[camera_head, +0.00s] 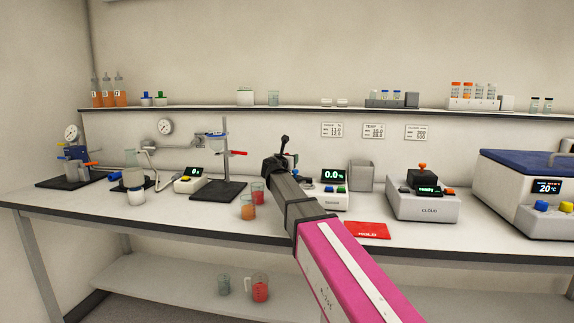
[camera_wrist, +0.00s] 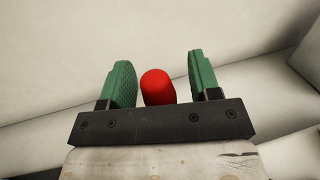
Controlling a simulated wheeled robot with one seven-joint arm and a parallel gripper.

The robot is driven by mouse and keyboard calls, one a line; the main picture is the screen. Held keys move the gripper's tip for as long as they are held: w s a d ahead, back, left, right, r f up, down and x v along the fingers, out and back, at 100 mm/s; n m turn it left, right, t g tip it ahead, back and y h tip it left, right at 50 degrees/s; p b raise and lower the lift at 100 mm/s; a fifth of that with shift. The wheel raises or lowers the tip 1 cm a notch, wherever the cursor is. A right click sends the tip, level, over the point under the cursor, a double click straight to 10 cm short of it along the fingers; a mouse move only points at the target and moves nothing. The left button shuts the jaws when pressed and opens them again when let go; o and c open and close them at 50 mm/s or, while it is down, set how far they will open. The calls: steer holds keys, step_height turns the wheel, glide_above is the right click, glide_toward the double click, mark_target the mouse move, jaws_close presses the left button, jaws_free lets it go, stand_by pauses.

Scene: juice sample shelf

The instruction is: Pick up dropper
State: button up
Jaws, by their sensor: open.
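In the wrist view my gripper (camera_wrist: 159,64) has its two green fingers spread apart. A red rounded thing (camera_wrist: 157,87), perhaps the dropper's bulb, shows between them, with gaps on both sides. The rest of it is hidden behind the dark gripper bar. In the head view my arm reaches over the bench, with its dark end in front of the display device (camera_head: 332,188). The fingers cannot be made out there, and no dropper can be clearly told in that view.
A stand (camera_head: 226,160) is farther left. A red HOLD mat (camera_head: 370,231) and the CLOUD device (camera_head: 425,207) are to the right. A wall shelf (camera_head: 210,108) runs above.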

steer(key=c, duration=0.7)
steer(key=shift+c, duration=0.2)
step_height(320, 180, up, 16)
steer(key=shift+r, duration=0.2)
stand_by(0.5)
